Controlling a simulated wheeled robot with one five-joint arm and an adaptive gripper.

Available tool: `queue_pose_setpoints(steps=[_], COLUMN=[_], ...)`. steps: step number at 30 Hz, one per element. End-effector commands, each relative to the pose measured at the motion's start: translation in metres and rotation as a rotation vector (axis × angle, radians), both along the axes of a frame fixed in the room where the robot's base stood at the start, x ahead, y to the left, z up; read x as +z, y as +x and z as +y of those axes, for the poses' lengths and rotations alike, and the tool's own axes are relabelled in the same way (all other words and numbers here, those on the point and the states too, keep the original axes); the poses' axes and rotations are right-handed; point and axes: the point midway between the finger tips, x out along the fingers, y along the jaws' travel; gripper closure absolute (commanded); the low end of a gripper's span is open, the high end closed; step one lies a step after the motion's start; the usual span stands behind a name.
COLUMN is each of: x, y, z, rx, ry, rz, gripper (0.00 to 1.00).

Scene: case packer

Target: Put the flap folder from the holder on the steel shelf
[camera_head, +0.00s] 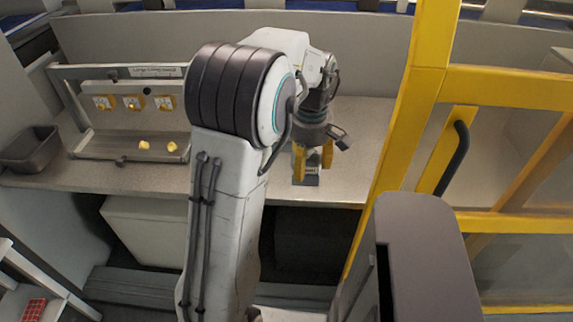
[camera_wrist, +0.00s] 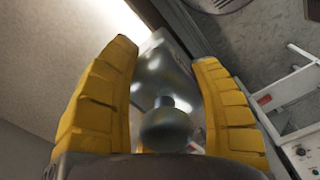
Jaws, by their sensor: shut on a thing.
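My gripper (camera_head: 313,160) is over the front part of the grey bench, pointing down. Its yellow fingers are shut on a grey metal piece with a rounded knob, which I take to be the flap folder (camera_wrist: 165,80). In the wrist view it sits between the two fingers (camera_wrist: 168,100). In the head view a small grey block (camera_head: 305,180) shows under the fingertips at the bench surface; I cannot tell whether it is the holder or the folder's lower part. A pale metal rack (camera_head: 22,262) at the lower left may be the steel shelf.
A dark bin (camera_head: 32,150) is at far left. A yellow guard frame (camera_head: 408,110) rises close to my gripper's right. A red item (camera_head: 34,309) lies on the rack.

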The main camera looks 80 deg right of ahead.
Motion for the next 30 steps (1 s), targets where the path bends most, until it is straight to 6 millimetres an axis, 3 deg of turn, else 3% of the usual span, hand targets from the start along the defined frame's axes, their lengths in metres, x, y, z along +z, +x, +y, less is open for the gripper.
queue_pose_setpoints(steps=[9, 15, 23, 30], x=[-0.034, -0.048, -0.056, -0.081], y=[0.040, 0.055, 0.061, 0.062], z=[-0.045, -0.064, -0.071, -0.070], rx=[0.002, 0.002, -0.001, -0.001], ry=[0.001, -0.001, -0.001, 0.002], rz=[0.000, 0.000, 0.000, 0.000], gripper=[0.77, 0.77, 0.77, 0.77])
